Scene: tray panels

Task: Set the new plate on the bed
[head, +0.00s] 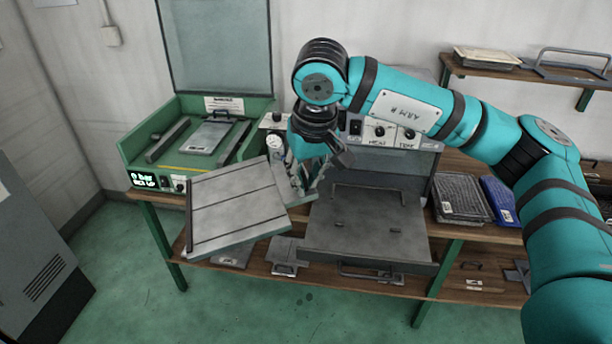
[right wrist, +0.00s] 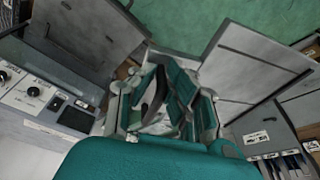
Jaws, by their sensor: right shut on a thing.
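The new plate (head: 238,208) is a flat grey panel with thin grooves across it. My right gripper (head: 306,188) is shut on its right edge and holds it in the air, turned at an angle, left of the bed. The bed (head: 368,228) is a bare grey platform with small raised tabs, in front of the machine with knobs. In the right wrist view the plate (right wrist: 255,75) extends right of the gripper (right wrist: 168,100), and the bed (right wrist: 92,35) lies at upper left. Plate and bed look apart. My left gripper is out of view.
A green machine (head: 150,150) with its lid (head: 218,45) raised stands at the left of the bench. Dark and blue trays (head: 462,198) lie right of the bed. A wall shelf (head: 515,75) is at upper right. Several items sit on the lower shelf.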

